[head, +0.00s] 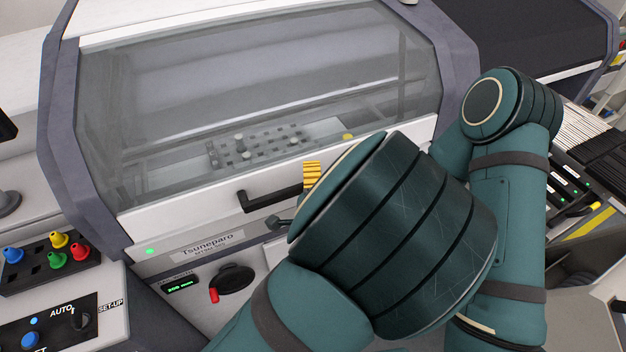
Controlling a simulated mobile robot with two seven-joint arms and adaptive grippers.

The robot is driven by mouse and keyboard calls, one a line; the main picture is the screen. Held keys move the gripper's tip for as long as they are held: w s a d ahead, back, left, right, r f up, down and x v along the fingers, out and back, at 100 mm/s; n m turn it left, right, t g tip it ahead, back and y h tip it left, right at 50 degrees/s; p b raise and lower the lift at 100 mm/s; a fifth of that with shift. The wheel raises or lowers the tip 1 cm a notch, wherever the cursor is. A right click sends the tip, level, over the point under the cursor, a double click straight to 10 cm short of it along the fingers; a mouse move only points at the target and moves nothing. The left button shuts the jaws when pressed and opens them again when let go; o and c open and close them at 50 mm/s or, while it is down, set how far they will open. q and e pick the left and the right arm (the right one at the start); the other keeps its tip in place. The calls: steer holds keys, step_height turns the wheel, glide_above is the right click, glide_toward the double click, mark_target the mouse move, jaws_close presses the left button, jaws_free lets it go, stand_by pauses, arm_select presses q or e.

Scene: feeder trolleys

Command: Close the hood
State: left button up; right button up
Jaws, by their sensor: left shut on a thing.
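The hood (250,90) is a large clear window in a white frame on the grey machine. It is low, its white lower edge lying close above the front panel labelled Tsuneparo (208,246). I cannot tell whether a small gap is left. A black bar handle (262,199) sits on the lower edge. My left gripper (285,220) is at the handle's right end, shut on it. My own arm hides most of this gripper and the handle's right part. My right gripper is not visible.
A yellow ribbed piece (311,175) shows beside my arm. Below the hood is a black rotary switch (233,280) with a red tip. A control panel (60,325) and coloured pegs (58,240) are at left. Feeders (590,150) stand at right.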

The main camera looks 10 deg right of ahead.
arm_select(q)
steer(key=s+r, duration=0.1)
steer(key=s, duration=0.6)
steer(key=shift+s+a, duration=0.2)
steer(key=shift+a, duration=0.1)
